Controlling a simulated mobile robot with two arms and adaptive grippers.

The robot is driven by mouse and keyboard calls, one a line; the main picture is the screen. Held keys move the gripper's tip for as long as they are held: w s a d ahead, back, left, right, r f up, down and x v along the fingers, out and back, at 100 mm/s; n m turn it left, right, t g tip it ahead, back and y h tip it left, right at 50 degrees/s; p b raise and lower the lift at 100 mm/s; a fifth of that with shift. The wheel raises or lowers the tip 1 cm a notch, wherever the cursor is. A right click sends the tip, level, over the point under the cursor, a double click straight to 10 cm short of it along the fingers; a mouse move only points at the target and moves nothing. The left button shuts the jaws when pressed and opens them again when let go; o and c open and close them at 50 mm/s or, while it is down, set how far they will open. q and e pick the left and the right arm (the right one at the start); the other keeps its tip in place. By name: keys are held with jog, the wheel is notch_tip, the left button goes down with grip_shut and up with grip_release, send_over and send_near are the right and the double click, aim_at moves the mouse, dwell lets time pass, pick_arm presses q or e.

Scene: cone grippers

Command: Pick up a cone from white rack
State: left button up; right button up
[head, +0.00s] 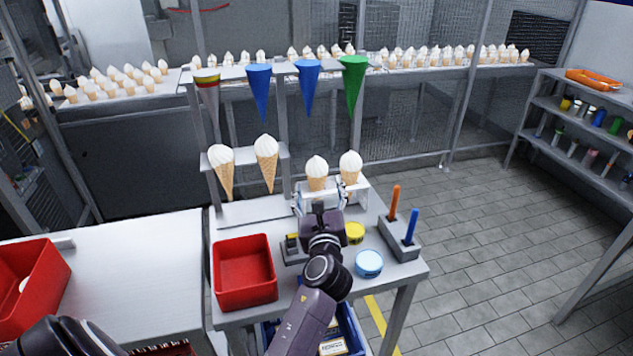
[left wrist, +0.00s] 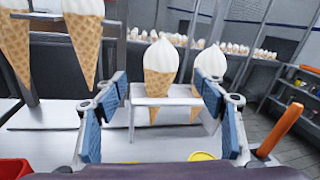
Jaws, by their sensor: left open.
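The white rack (head: 362,186) stands on the work table and also shows in the left wrist view (left wrist: 172,101). It holds two upright waffle cones with white swirls, a left one (head: 317,172) and a right one (head: 350,164). My left gripper (head: 318,196) is open in front of the rack. In the left wrist view its blue-padded fingers (left wrist: 163,88) frame the left cone (left wrist: 159,72), with nothing held between them. The right cone (left wrist: 208,68) appears partly behind the right finger. My right gripper is not in view.
Two more cones (head: 266,160) hang in a grey rack on the left. A red bin (head: 245,270), a light blue tub (head: 369,263), a yellow lid (head: 354,233) and a holder with orange and blue sticks (head: 400,240) surround my arm. Colored paper cones (head: 308,84) stand behind.

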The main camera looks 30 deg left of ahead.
aim_at(318, 177)
pick_arm(q)
jog(key=shift+x, duration=0.95)
jog(key=shift+w+a+r+p, duration=0.1)
jog(key=shift+w+a+p, duration=0.25)
jog(key=shift+w, duration=0.15)
jog(key=x, duration=0.5)
jog(key=shift+p, duration=0.3)
jog(key=shift+d, duration=0.1)
jog(key=c, duration=1)
